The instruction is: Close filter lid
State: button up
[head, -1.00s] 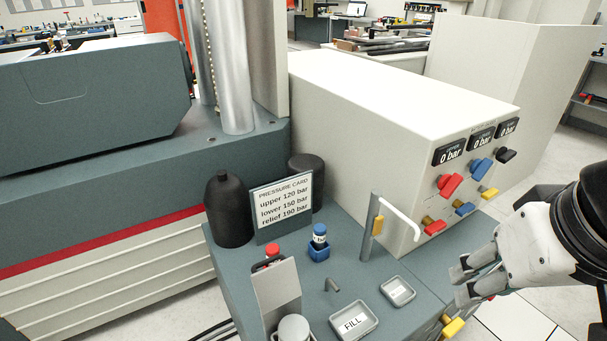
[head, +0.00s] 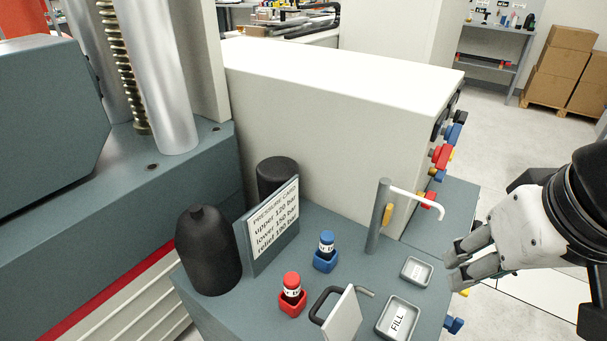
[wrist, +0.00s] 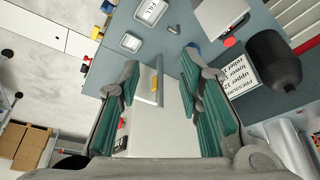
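The filter lid (head: 343,318) is a pale flat plate with a black bar handle (head: 322,303), standing raised at the bottom edge of the head view. What lies below it is cut off by the frame. The lid also seems to show as a pale plate at the top of the wrist view (wrist: 222,14). My gripper (head: 453,264) is to the right of the lid, apart from it, beyond the two grey trays. In the wrist view my gripper (wrist: 158,72) has its green-padded fingers wide apart, with nothing between them.
A grey post with a white hooked arm (head: 378,215) stands between console and trays. Red (head: 292,293) and blue (head: 325,252) capped bottles, a pressure card (head: 272,225) and black canisters (head: 205,250) stand left. The FILL tray (head: 397,318) is right of the lid.

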aim_at(343, 324)
jog(key=j+z, duration=0.25)
jog(key=j, duration=0.25)
jog(key=j+z, duration=0.2)
jog(key=j, duration=0.25)
jog(key=j+z, duration=0.25)
jog(key=j, duration=0.25)
jog(key=k+j+z, duration=0.2)
jog(key=j, duration=0.25)
jog(key=j+z, duration=0.25)
jog(key=j, duration=0.2)
jog(key=k, duration=0.05)
